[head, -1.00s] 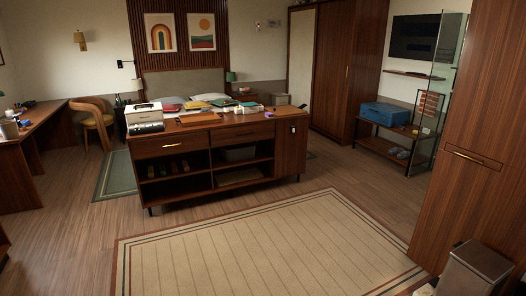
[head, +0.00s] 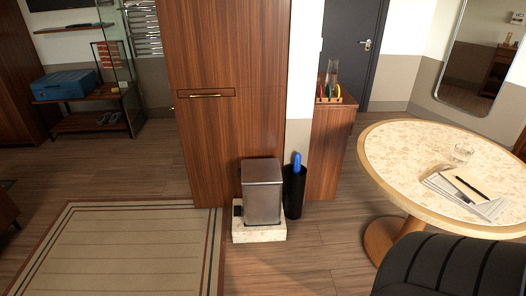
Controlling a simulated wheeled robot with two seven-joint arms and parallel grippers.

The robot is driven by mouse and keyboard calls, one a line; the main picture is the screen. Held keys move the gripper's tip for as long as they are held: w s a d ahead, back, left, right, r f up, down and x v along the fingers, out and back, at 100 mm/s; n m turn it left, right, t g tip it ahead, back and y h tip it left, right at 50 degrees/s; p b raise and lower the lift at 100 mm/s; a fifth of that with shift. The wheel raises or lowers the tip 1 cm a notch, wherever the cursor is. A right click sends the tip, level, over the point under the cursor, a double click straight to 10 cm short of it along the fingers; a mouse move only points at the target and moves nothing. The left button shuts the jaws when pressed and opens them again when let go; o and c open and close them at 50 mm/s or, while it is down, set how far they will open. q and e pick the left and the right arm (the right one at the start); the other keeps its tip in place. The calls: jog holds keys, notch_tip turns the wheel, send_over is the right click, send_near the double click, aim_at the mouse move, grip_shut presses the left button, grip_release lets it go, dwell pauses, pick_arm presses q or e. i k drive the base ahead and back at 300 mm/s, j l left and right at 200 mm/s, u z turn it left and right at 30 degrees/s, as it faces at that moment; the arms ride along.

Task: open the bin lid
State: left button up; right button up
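A metallic grey-brown bin (head: 262,196) stands upright in the head view, a little right of the middle, in front of the tall wooden cabinet. Its flat lid (head: 262,171) is down on top. A small dark part, perhaps a pedal, sticks out at its left side. The bin stands on a low pale stone slab (head: 259,234). Neither of my grippers is in view.
A black umbrella stand (head: 294,193) with a blue umbrella is close to the bin's right. A round stone-topped table (head: 440,150) and a dark chair (head: 455,266) occupy the right. A rug (head: 125,250) lies at left. Wood floor (head: 320,262) in front is clear.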

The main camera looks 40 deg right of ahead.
aim_at(264, 171)
jog(key=i+j+z, duration=0.2)
jog(key=j+z, duration=0.2)
jog(key=i+j+z, duration=0.2)
jog(key=j+z, duration=0.2)
jog(key=i+j+z, duration=0.1)
jog(key=j+z, duration=0.7)
jog(key=j, duration=0.05)
